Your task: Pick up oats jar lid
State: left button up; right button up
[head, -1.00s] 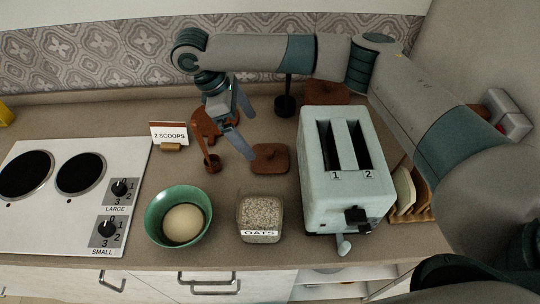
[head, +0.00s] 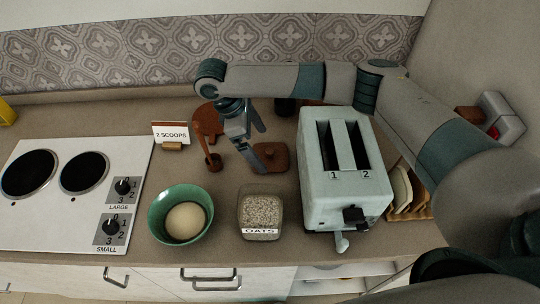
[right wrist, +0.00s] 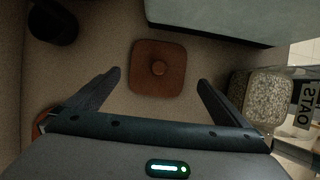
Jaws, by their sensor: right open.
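The oats jar lid (head: 271,157) is a brown, square wooden lid with a small round knob, lying flat on the counter behind the oats jar. It also shows in the right wrist view (right wrist: 158,68), ahead of and between the fingers. My right gripper (head: 258,150) is open and empty, above the counter at the lid's left and back side; in the right wrist view the gripper (right wrist: 160,80) has its fingers spread wider than the lid. The glass oats jar (head: 260,215), labelled OATS, stands open and full of oats. It also shows in the right wrist view (right wrist: 258,97). My left gripper is not in view.
A pale toaster (head: 343,168) stands close to the right of the lid. A green bowl (head: 155,222) stands left of the jar. A wooden scoop (head: 213,160) and the "2 SCOOPS" sign (head: 171,134) are to the left. A dark object (right wrist: 52,22) stands behind.

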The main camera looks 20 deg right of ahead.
aim_at(270, 155)
jog(key=shift+d+f+p, duration=0.3)
jog(key=shift+p, duration=0.05)
jog(key=p+x, duration=0.1)
jog(key=x, duration=0.2)
jog(key=shift+w, duration=0.1)
jog(key=shift+d+f, duration=0.15)
jog(key=shift+f, duration=0.25)
jog(key=c, duration=1)
